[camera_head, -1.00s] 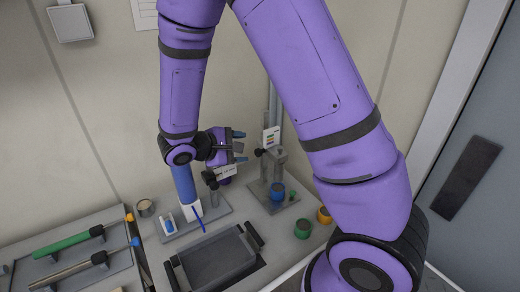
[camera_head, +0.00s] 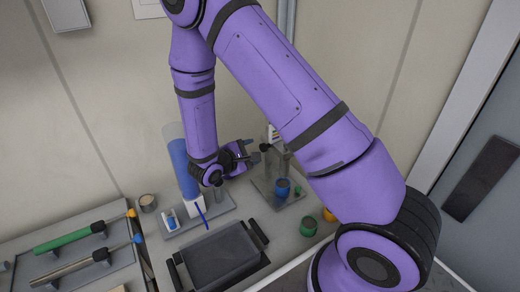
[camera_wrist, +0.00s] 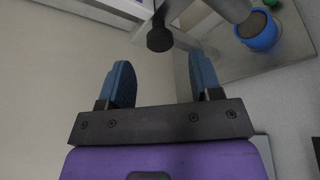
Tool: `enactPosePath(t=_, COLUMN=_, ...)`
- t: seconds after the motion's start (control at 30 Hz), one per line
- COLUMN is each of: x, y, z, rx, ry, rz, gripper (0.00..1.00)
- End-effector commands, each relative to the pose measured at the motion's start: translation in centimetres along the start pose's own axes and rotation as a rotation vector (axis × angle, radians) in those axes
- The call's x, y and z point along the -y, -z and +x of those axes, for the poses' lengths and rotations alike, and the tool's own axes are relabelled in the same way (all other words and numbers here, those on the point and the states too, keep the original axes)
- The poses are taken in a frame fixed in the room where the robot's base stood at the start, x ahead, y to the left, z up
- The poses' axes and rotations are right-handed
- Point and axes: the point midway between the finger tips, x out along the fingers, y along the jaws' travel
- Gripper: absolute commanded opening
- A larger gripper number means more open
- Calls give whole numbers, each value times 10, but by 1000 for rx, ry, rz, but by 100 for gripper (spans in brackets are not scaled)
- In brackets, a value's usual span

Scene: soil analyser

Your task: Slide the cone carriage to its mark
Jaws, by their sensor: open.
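The cone stand's carriage is largely hidden behind my arm in the head view; its dark knob (camera_head: 265,147) shows just beyond my fingertips. In the wrist view the black round knob (camera_wrist: 159,40) is ahead of the gap between my blue fingers. A grey cylinder (camera_wrist: 230,8), perhaps part of the carriage or cone, extends above a blue cup (camera_wrist: 262,32). The blue cup (camera_head: 282,187) stands on the stand's base plate. My gripper (camera_head: 252,151) is open and empty, and it also shows in the wrist view (camera_wrist: 162,72). No mark can be made out.
A tall blue-filled cylinder (camera_head: 181,165) stands left of my wrist. A dark tray (camera_head: 217,258) lies in front. Green (camera_head: 308,226) and orange (camera_head: 329,214) pots stand to the right. Green-handled (camera_head: 67,240) and tan-handled (camera_head: 74,266) tools rest on a rack at left.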

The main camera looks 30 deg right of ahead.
Motion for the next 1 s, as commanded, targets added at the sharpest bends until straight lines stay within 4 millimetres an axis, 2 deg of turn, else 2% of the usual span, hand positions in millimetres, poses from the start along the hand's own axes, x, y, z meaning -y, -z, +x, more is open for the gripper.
enactPosePath(t=0.1, x=0, y=-1, z=20, rx=3, ry=2, rz=1, gripper=58)
enactPosePath(t=0.3, x=0, y=0, z=40, rx=2, ry=1, rz=2, gripper=58)
enactPosePath(t=0.67, x=0, y=0, z=45, rx=0, ry=0, rz=1, gripper=58)
enactPosePath(t=0.7, x=0, y=0, z=45, rx=0, ry=0, rz=1, gripper=56)
enactPosePath(t=0.93, x=0, y=0, z=45, rx=0, ry=0, rz=1, gripper=3)
enactPosePath(t=1.0, x=0, y=0, z=45, rx=0, ry=0, rz=1, gripper=0)
